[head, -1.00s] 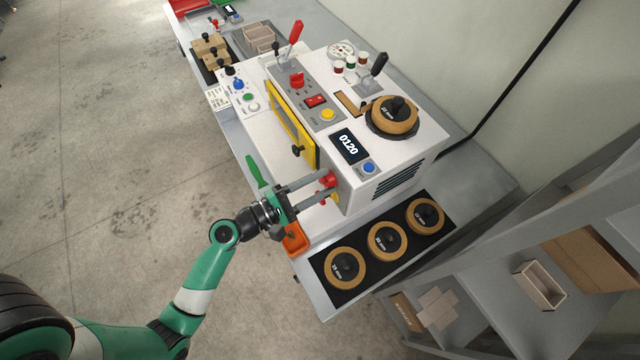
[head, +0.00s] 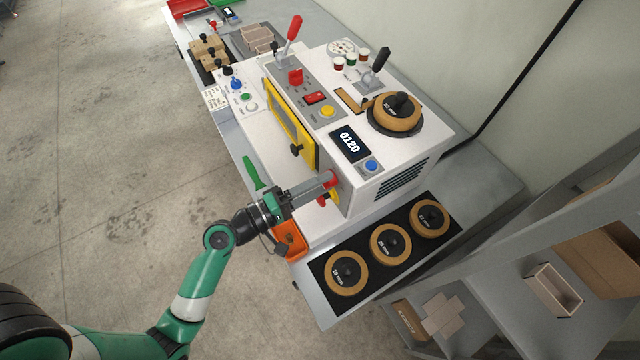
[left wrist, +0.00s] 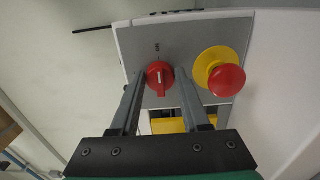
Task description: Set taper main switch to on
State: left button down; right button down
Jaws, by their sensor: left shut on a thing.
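The red rotary switch (left wrist: 160,78) sits on a grey plate on the machine's end face. It has a pale line on its knob, and small lettering is printed above it in the left wrist view. My left gripper (head: 326,184) is shut on the switch, with one finger on each side of the knob. In the head view the fingers partly hide the switch. My right gripper is not in view.
A red mushroom button on a yellow base (left wrist: 224,75) sits close to the right of the switch in the left wrist view. The white machine (head: 375,195) has a yellow guard (head: 292,125). An orange bin (head: 290,240) and a black tray (head: 328,296) of tape rolls are nearby.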

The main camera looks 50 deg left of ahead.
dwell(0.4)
pick_arm(q)
jog(key=shift+c, duration=2)
grip_release()
jog(key=shift+s, duration=0.1)
